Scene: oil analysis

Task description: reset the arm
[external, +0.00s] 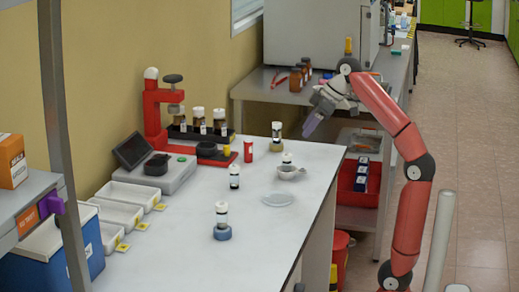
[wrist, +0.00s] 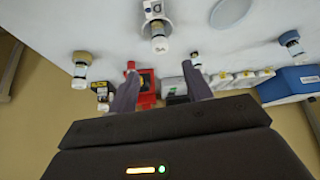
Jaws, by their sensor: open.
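My red arm (external: 411,215) stands to the right of the white table (external: 260,254). My gripper (external: 310,125) is raised above the table's back right part, pointing down and left. In the wrist view my gripper (wrist: 160,92) shows two purple-grey fingers spread apart with nothing between them. No object touches it.
Several vials stand on the table, one on a blue base (external: 222,232) in front. A red stand (external: 155,115), a vial rack (external: 200,133), a scale (external: 160,172) and white trays (external: 122,210) are at the left. A dish (external: 279,200) lies near the right edge.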

